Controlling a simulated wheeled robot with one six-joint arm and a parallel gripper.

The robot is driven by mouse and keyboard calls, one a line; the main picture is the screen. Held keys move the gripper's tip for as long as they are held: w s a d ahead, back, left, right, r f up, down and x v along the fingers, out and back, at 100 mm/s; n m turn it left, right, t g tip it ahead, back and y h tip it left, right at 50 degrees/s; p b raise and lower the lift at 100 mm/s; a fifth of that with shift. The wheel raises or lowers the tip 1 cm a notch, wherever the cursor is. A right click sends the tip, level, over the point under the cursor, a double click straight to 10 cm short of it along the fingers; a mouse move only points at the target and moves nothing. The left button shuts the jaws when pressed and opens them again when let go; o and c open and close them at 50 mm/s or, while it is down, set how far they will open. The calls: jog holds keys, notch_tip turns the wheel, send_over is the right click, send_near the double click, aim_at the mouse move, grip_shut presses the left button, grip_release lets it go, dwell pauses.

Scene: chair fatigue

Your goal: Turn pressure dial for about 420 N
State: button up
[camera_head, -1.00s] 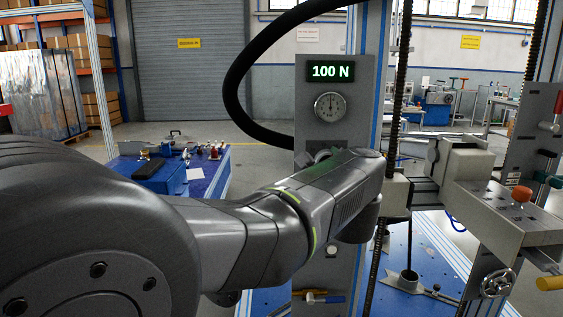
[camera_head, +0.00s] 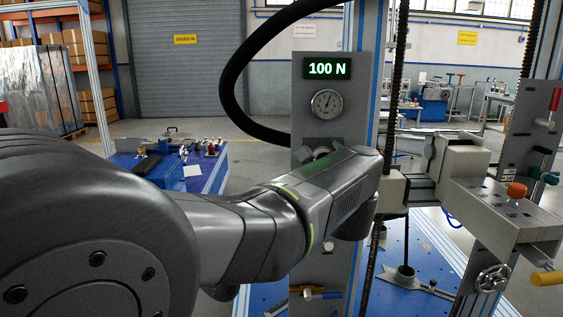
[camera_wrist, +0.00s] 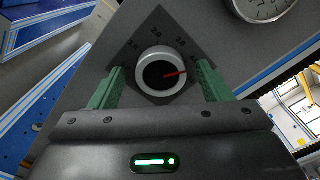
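The pressure dial (camera_wrist: 160,72) is a round knob with a pale rim, dark face and red pointer, on a dark diamond plate (camera_wrist: 157,31) with small numbers, not all legible. The pointer points right and slightly up. My gripper (camera_wrist: 160,78) has its green fingers on either side of the dial, with a visible gap on each side. In the head view my arm hides the gripper and the dial. The green display (camera_head: 327,67) on the grey panel reads 100 N. Below it is a round gauge (camera_head: 326,103), which partly shows in the wrist view (camera_wrist: 262,8).
A black hose (camera_head: 232,90) curves to the left of the panel. A blue table (camera_head: 205,180) with small tools stands behind my arm.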

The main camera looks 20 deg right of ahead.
jog(key=v, duration=1.3)
jog(key=shift+s+p, duration=0.4)
jog(key=shift+w, duration=0.1)
jog(key=x, duration=1.3)
jog(key=shift+w+b, duration=0.35)
jog(key=shift+b, duration=0.05)
jog(key=shift+s, duration=0.1)
jog(key=v, duration=1.4)
jog(key=w+d+n+b, duration=0.2)
jog(key=w+d+n, duration=0.1)
jog(key=w+n, duration=1)
jog(key=shift+w+d+f+n, duration=0.2)
jog(key=shift+w+f+n, duration=0.05)
jog(key=shift+w+n, duration=0.15)
dwell(0.7)
